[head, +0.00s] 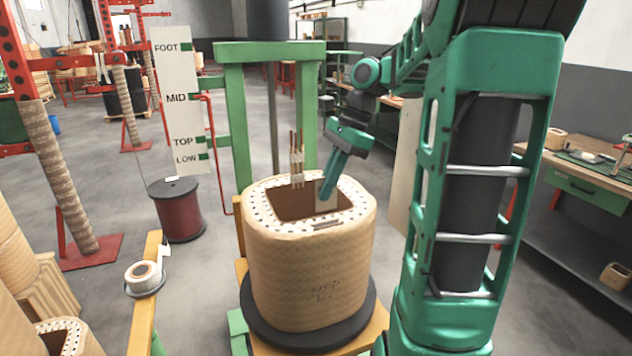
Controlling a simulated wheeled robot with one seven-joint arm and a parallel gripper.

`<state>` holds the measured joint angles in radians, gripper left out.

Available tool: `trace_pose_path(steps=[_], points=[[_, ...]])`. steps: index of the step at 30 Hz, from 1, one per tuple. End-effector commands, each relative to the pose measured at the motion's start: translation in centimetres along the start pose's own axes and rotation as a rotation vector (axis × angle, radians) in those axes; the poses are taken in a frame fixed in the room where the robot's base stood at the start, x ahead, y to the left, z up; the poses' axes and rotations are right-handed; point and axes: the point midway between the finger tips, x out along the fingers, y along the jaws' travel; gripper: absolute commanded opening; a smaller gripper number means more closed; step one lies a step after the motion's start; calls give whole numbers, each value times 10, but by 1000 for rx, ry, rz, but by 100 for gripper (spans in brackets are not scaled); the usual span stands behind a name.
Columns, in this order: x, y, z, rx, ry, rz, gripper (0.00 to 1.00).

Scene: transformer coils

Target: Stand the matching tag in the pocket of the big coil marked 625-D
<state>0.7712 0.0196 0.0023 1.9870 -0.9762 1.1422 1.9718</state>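The big coil (308,268) is a tan, paper-wrapped block with a rectangular opening and a dotted top rim. Dark handwriting on its front is too small to read surely. My gripper (326,193) reaches down from the upper right to the coil's top, at the right side of the opening. A pale flat tag (327,204) shows at its fingertips, and the fingers appear shut on it. The tag is upright over the rim; its writing is not readable. A thin dark slot (327,225) lies on the front rim, in front of the tag.
Upright leads (297,165) rise from the coil's back rim, left of my gripper. The coil sits on a dark round plate (262,327) before a green frame (232,110). A white level board (180,100) stands left. A workbench (585,180) is at right.

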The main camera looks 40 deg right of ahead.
Motion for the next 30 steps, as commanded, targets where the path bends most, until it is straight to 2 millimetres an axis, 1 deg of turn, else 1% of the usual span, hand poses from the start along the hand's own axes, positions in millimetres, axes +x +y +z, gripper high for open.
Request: trace_pose_path(steps=[30], points=[[56, 0, -21, -3, -2, 1, 0]])
